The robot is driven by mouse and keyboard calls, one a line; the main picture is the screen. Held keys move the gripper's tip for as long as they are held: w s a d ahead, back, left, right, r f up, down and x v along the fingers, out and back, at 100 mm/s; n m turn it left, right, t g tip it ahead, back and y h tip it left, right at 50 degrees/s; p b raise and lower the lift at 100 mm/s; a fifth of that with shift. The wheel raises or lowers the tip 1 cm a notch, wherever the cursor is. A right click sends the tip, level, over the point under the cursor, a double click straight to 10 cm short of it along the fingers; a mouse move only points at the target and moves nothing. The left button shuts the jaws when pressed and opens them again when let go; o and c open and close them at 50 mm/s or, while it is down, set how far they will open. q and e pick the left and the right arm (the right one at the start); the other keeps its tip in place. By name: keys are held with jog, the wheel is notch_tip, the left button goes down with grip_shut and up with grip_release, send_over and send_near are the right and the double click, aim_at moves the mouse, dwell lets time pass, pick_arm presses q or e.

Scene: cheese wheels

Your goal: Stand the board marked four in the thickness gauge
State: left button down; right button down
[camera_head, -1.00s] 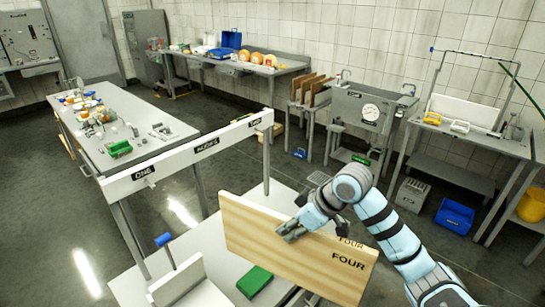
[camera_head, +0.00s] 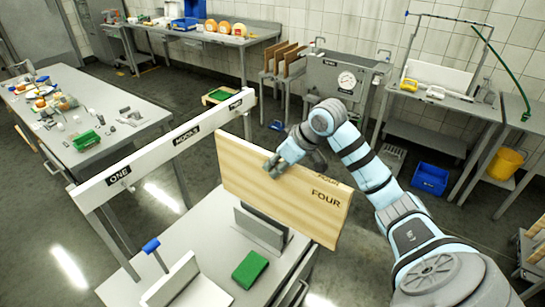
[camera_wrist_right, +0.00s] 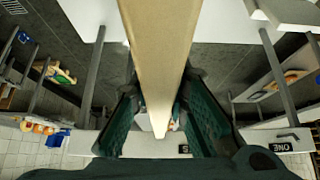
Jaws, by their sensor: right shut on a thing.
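The pale wooden board marked FOUR (camera_head: 285,200) is in the middle of the head view, broad face towards me. My right gripper (camera_head: 274,167) is shut on its upper edge. In the right wrist view the board (camera_wrist_right: 160,60) runs between both fingers of the right gripper (camera_wrist_right: 160,125). Below the board, grey upright plates (camera_head: 262,230) stand on the near table; they look like the thickness gauge. The board hides their upper part, so I cannot tell whether it is between them or in front. My left gripper is not in view.
The near table (camera_head: 215,235) also bears a green block (camera_head: 250,269) and a white fixture (camera_head: 180,282) with a blue-tipped lever (camera_head: 151,246). A blue bin (camera_head: 430,178) stands on the floor at right.

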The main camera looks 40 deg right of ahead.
aim_at(275, 198)
jog(key=f+b, duration=0.1)
jog(key=f, duration=0.3)
jog(key=f+b, duration=0.2)
jog(key=f, duration=0.2)
jog(key=f+b, duration=0.1)
jog(key=f, duration=0.4)
jog(key=shift+w+b, duration=0.25)
jog(key=shift+b, duration=0.05)
jog(key=c, duration=1.6)
grip_release()
jog(key=shift+s, duration=0.1)
jog(key=shift+o, duration=0.6)
jog(key=shift+a, duration=0.1)
jog(key=v, duration=1.2)
